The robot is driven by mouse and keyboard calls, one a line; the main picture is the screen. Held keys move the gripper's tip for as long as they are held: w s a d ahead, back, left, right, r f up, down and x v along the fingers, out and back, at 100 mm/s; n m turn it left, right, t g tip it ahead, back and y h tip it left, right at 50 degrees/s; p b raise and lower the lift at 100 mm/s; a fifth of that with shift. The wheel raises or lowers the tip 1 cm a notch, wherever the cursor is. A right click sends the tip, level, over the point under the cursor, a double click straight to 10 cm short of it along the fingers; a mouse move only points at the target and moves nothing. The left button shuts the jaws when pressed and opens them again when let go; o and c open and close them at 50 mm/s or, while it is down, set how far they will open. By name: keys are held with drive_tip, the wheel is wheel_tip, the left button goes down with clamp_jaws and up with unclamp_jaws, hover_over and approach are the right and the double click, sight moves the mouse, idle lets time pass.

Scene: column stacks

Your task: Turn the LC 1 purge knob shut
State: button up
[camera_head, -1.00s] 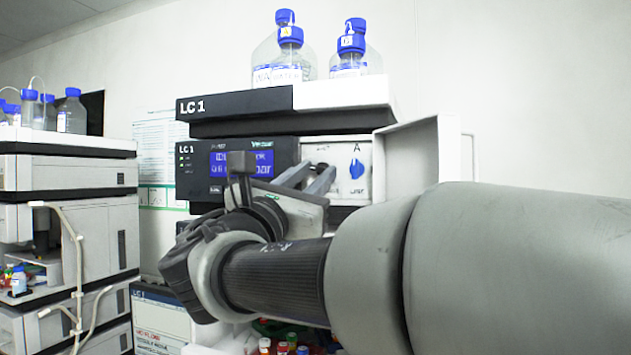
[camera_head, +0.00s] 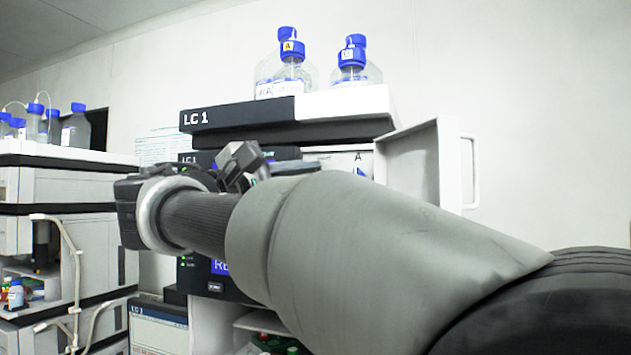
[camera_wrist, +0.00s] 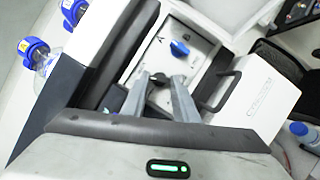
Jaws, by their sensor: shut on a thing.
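The LC 1 stack (camera_head: 195,119) stands in the middle of the head view. In the wrist view, its white valve panel (camera_wrist: 203,62) carries a blue knob (camera_wrist: 179,48) near a letter A and a small dark knob (camera_wrist: 158,79) closer to my gripper. My gripper (camera_wrist: 160,84) is shut on the dark knob, with one grey finger on each side of it; I take this knob for the purge knob. The blue knob is clear of the fingers. In the head view, my gripper reaches the panel and my arm hides the dark knob and most of the display.
An open white door (camera_head: 408,170) stands just right of the panel. Bottles with blue caps (camera_head: 292,72) stand on top of the stack. Another instrument stack (camera_head: 68,185) with tubing is at the left.

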drive_tip(key=m, duration=0.1)
drive_tip(key=m+g, duration=0.1)
drive_tip(key=m, duration=0.1)
drive_tip(key=m+y+p, duration=0.1)
drive_tip(key=shift+r+m+g, duration=0.25)
drive_tip(key=shift+m+g, duration=0.05)
drive_tip(key=shift+m, duration=0.1)
idle(0.4)
drive_tip(key=o, duration=0.8)
drive_tip(key=p+v, duration=0.1)
drive_tip(key=v, duration=1.6)
drive_tip(key=shift+a, duration=0.3)
